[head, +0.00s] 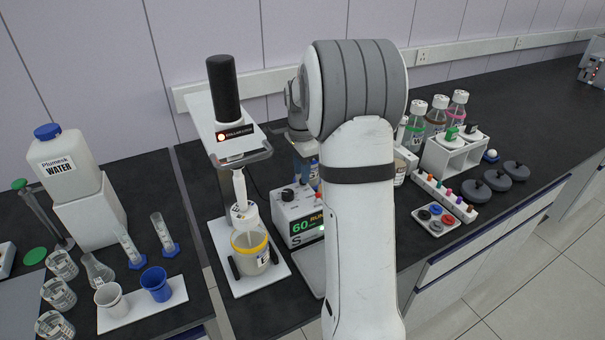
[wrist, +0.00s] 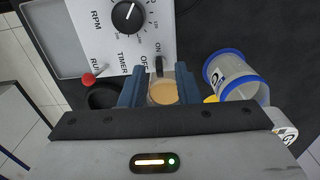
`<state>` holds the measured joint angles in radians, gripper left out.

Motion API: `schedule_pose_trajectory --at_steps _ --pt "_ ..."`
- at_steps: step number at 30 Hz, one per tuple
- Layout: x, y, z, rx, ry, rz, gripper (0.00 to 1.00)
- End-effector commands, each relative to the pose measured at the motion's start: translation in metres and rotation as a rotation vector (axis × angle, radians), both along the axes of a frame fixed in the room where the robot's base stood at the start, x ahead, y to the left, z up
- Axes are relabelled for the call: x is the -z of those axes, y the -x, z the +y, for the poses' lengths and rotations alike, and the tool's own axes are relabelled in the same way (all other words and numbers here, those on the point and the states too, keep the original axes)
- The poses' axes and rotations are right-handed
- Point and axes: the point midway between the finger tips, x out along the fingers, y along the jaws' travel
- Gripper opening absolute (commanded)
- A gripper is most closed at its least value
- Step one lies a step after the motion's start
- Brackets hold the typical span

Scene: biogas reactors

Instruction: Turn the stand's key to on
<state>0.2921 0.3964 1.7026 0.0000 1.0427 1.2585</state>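In the wrist view, a white control panel (wrist: 115,50) carries a dial marked RPM and the words TIMER, RUN, OFF and ON. A small black key (wrist: 159,66) stands by the ON and OFF marks. The tall white stand (head: 200,120) with a black motor is left of my arm.
A yellow-rimmed beaker (head: 250,252) sits on the stand's base. A white box showing 60 (head: 298,226) is beside it. In the wrist view, a blue-rimmed clear container (wrist: 238,76) is close right of the fingers, and a red knob (wrist: 88,78) is left. Bottles (head: 436,115) stand right of my arm.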

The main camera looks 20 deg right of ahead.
Motion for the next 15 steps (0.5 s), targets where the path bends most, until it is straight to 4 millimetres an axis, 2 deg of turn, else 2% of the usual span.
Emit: schedule_pose_trajectory --at_steps 7,12,15 --pt "-0.043 -0.001 0.000 0.000 0.001 -0.004 0.29" --pt "-0.059 -0.001 0.000 0.000 0.001 -0.002 0.29" --pt "-0.062 0.000 0.000 0.000 0.000 -0.001 0.29"
